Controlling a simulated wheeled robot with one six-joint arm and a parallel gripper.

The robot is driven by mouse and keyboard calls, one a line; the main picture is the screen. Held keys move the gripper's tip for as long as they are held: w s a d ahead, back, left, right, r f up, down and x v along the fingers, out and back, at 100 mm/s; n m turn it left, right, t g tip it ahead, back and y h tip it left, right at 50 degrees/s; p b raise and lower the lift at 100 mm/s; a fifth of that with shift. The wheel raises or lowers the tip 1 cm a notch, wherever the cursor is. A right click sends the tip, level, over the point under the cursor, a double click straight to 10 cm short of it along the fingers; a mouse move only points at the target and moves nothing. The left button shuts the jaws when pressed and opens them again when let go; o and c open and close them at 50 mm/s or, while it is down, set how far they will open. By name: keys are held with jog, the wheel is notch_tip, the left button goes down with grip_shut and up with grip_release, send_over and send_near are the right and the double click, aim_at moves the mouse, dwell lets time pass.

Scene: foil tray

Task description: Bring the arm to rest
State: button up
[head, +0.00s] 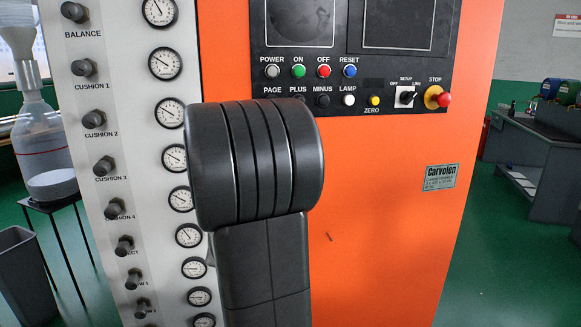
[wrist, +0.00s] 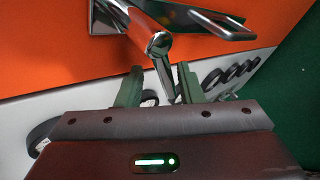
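My gripper (wrist: 159,85) shows in the wrist view, its two green fingers apart with a gap between them. A chrome handle (wrist: 160,46) on the orange surface reaches down between or just beyond the fingers; I cannot tell its depth. The fingers do not appear closed on it. In the head view my dark arm stands in front of the machine, and the gripper itself is not visible there. No foil tray shows in either view.
An orange control cabinet (head: 400,230) with buttons and a white gauge panel (head: 80,150) stands close behind my arm. A bottle on a stand (head: 42,150) and a grey bin (head: 25,280) are at left. A workbench (head: 540,145) is at right, with green floor between.

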jog(key=shift+a+r+m+y+p, duration=0.1)
jog(key=shift+r+m+y+p, duration=0.1)
jog(key=shift+m+y+p, duration=0.25)
dwell(0.3)
